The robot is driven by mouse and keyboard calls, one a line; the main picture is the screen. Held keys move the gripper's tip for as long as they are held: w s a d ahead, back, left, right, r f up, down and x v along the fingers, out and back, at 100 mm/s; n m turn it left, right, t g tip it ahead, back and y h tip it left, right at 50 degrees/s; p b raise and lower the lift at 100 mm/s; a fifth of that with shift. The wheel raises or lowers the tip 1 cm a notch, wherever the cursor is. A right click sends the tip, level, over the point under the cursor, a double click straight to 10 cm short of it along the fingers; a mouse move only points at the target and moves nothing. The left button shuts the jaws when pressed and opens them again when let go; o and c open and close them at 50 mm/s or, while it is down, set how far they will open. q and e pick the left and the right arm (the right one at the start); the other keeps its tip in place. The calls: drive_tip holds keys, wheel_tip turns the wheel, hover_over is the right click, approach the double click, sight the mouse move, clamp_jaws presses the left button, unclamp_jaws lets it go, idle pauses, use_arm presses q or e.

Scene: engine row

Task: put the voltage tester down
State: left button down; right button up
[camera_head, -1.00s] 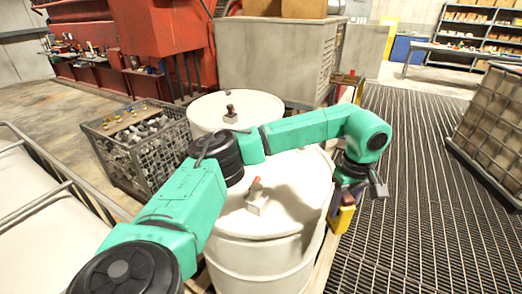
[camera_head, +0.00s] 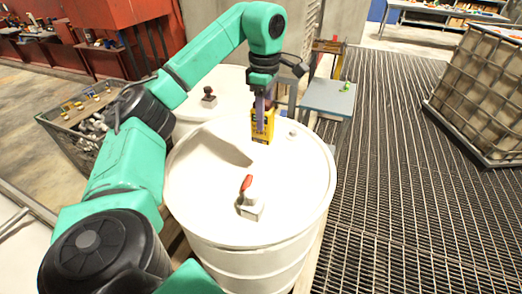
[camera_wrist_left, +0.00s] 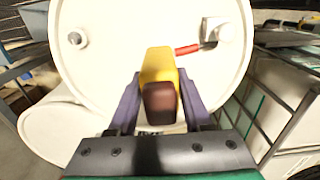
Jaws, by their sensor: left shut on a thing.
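The voltage tester (camera_head: 263,126) is yellow with a dark part. My left gripper (camera_head: 264,104) is shut on it and holds it upright over the far part of the white drum's lid (camera_head: 205,165). I cannot tell whether its lower end touches the lid. In the left wrist view the tester (camera_wrist_left: 158,66) sits between the two purple fingers of the left gripper (camera_wrist_left: 156,100), with the drum lid (camera_wrist_left: 120,65) behind it. My right gripper is not in view.
A red-handled valve (camera_head: 249,204) stands on the near part of the lid, and a small bung (camera_head: 292,134) at the right. A second drum (camera_head: 190,115) stands behind. A blue-grey table (camera_head: 325,98) is beyond, right. The lid between is bare.

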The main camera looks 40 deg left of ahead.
sight(262, 140)
use_arm(q)
drive_tip(key=f, duration=0.3)
drive_tip(key=f+b, duration=0.1)
drive_tip(key=f, duration=0.2)
drive_tip(key=a+f, duration=0.1)
drive_tip(key=f, duration=0.2)
drive_tip(key=shift+w+b, duration=0.15)
drive_tip(key=shift+b, duration=0.15)
wheel_tip(262, 140, down, 5)
drive_tip(key=shift+d+p, duration=0.15)
drive_tip(key=shift+p, duration=0.75)
drive_tip(key=shift+f, duration=0.55)
drive_tip(key=shift+c, duration=1.9)
unclamp_jaws()
drive_tip(key=shift+o, duration=0.3)
drive_tip(key=shift+r, duration=0.1)
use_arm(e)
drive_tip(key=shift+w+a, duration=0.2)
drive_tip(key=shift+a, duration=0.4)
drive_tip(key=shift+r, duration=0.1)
